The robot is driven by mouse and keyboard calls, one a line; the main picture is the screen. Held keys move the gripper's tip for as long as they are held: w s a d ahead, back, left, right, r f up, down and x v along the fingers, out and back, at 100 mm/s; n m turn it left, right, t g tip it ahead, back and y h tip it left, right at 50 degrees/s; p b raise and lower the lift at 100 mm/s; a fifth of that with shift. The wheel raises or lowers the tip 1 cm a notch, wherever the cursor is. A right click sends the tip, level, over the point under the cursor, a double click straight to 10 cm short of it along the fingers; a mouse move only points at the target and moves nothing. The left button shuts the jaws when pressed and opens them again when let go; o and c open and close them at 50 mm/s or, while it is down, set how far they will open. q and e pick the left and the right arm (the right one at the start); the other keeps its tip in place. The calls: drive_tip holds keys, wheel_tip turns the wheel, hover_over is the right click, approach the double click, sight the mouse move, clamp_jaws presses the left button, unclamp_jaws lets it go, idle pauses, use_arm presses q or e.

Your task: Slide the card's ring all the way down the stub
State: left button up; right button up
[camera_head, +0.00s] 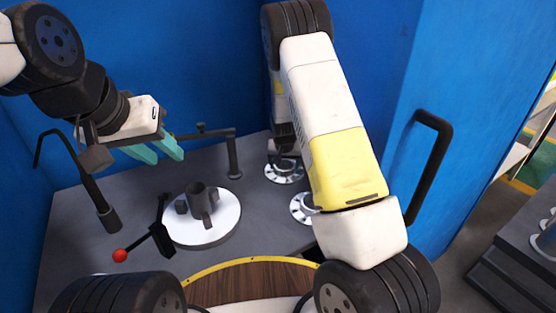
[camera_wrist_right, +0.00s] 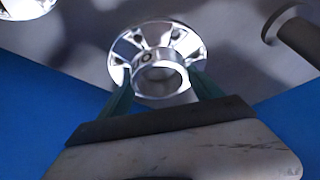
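No card shows in either view. A silver flanged piece with a short round collar (camera_wrist_right: 160,78) lies on the grey table; in the head view it is the farther flange (camera_head: 284,172). My right gripper (camera_wrist_right: 160,85) has its teal fingers on either side of that collar; whether they press on it cannot be told. In the head view my right arm mostly hides this gripper. A dark upright hollow cylinder (camera_head: 197,199) with side blocks, possibly the stub, stands on a white round plate (camera_head: 223,229). My left gripper (camera_head: 166,150) hangs above and behind it, open and empty.
A second silver flange (camera_head: 303,207) lies nearer, partly behind my right arm. A dark post with a crossbar (camera_head: 234,160) stands behind the plate. A red-knobbed lever (camera_head: 120,255) and a bent dark post (camera_head: 108,218) stand at left. Blue walls (camera_head: 190,60) enclose the table.

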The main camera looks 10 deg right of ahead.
drive_tip(key=c, duration=1.4)
drive_tip(key=shift+w+r, duration=0.1)
drive_tip(key=shift+r, duration=0.05)
drive_tip(key=shift+c, duration=0.4)
